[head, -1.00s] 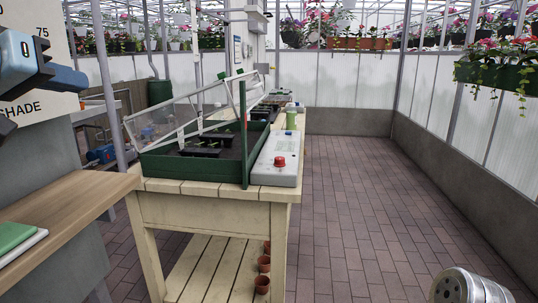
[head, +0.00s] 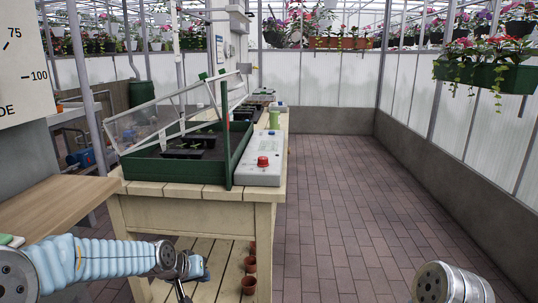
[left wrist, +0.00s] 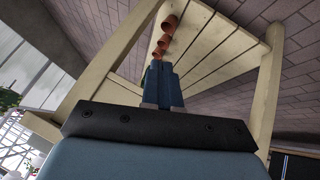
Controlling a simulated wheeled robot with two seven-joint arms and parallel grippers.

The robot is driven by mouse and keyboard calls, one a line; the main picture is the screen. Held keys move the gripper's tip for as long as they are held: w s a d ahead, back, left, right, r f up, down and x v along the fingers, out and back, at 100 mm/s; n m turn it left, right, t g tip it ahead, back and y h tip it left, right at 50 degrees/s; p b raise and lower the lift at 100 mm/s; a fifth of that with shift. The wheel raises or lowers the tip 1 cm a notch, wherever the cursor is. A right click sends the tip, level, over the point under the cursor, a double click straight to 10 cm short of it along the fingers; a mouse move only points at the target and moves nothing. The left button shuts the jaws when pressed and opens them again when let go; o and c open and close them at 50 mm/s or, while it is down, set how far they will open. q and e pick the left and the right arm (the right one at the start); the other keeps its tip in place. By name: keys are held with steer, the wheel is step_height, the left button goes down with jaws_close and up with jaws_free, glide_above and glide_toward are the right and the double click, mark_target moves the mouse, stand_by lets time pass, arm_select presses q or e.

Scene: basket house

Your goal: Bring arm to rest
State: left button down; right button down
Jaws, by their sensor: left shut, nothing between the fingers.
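My left arm comes in at the lower left of the head view, low in front of the wooden potting bench (head: 190,213). My left gripper (head: 198,270) is small and partly hidden by the wrist there. In the left wrist view its blue fingers (left wrist: 157,68) are together, with nothing between them. They point toward the bench's slatted lower shelf (left wrist: 205,55), where small terracotta pots (left wrist: 163,42) stand. A metal end of my right arm shows at the lower right of the head view; my right gripper is not in view.
A green seed tray (head: 180,165) with a raised clear lid (head: 150,115) and a white box with a red button (head: 262,162) stand on the bench. A wooden counter (head: 60,205) is at the left. The brick floor (head: 335,200) to the right is clear.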

arm_select(q)
steer(key=s+d+f+g, duration=0.1)
steer(key=s+d+f, duration=0.1)
steer(key=s+f, duration=0.5)
steer(key=s+d+f+g, duration=0.2)
steer(key=s+f, duration=0.1)
steer(key=f, duration=0.8)
steer(key=s+d+f+g, duration=0.1)
steer(key=s+f, duration=0.4)
steer(key=s, duration=0.4)
steer(key=s+d+f+g, duration=0.2)
steer(key=s+f, duration=0.4)
steer(key=s, duration=0.4)
steer(key=shift+d+n+h, duration=0.25)
steer(key=shift+n+h, duration=0.05)
